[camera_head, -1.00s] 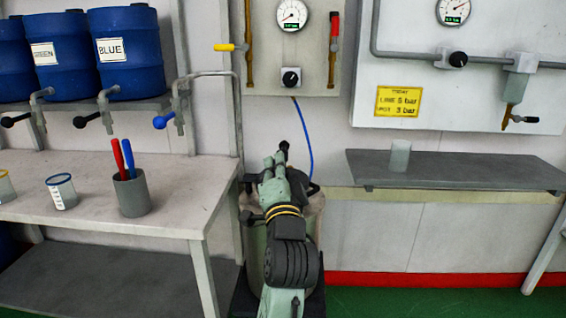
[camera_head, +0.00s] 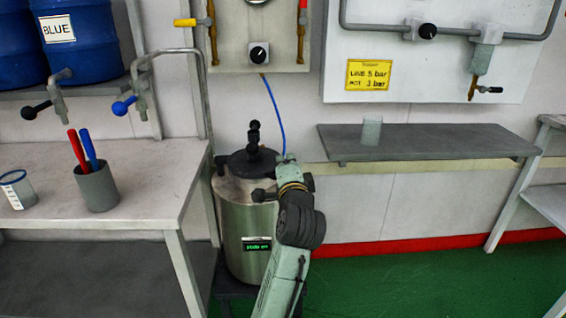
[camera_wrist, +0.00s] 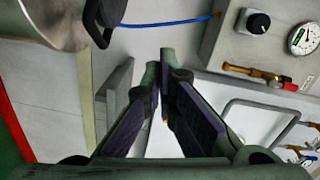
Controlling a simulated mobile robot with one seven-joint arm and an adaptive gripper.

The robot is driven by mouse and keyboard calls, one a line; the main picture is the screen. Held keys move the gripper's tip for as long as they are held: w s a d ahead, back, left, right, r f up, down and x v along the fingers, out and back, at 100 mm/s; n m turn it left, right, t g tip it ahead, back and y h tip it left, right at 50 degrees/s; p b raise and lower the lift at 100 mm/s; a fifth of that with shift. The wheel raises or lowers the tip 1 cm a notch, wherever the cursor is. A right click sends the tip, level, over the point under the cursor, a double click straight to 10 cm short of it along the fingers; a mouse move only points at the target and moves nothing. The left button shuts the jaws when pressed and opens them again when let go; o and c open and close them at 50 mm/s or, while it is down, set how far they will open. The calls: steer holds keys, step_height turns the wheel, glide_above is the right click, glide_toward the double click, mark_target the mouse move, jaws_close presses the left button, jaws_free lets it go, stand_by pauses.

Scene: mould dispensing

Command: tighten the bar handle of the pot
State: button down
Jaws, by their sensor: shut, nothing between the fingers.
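My arm stands in front of the pot's right side. In the wrist view my gripper (camera_wrist: 158,75) is shut and empty, its fingertips together and pointing toward the wall. Part of the pot (camera_wrist: 48,22) with a black loop (camera_wrist: 104,28) shows at the upper left there, apart from the fingers.
A blue hose (camera_head: 275,108) runs down from the regulator panel (camera_head: 230,40) behind the pot. The workbench (camera_head: 140,190) holds a cup with red and blue handles (camera_head: 97,188). A grey shelf (camera_head: 440,142) with a small clear cup (camera_head: 371,130) is at right. Green floor is free at right.

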mark_target(254, 141)
steer(key=w+a+f+p, duration=0.1)
steer(key=w+a+p, duration=0.1)
steer(key=w+a, duration=0.2)
steer(key=shift+w+a, duration=0.15)
steer(key=shift+w, duration=1.65)
steer(key=shift+s+a+m+h, duration=0.15)
steer(key=shift+a+m+h, duration=0.25)
steer(key=shift+h, duration=0.3)
steer(key=shift+a+h, duration=0.15)
steer(key=shift+h, duration=0.15)
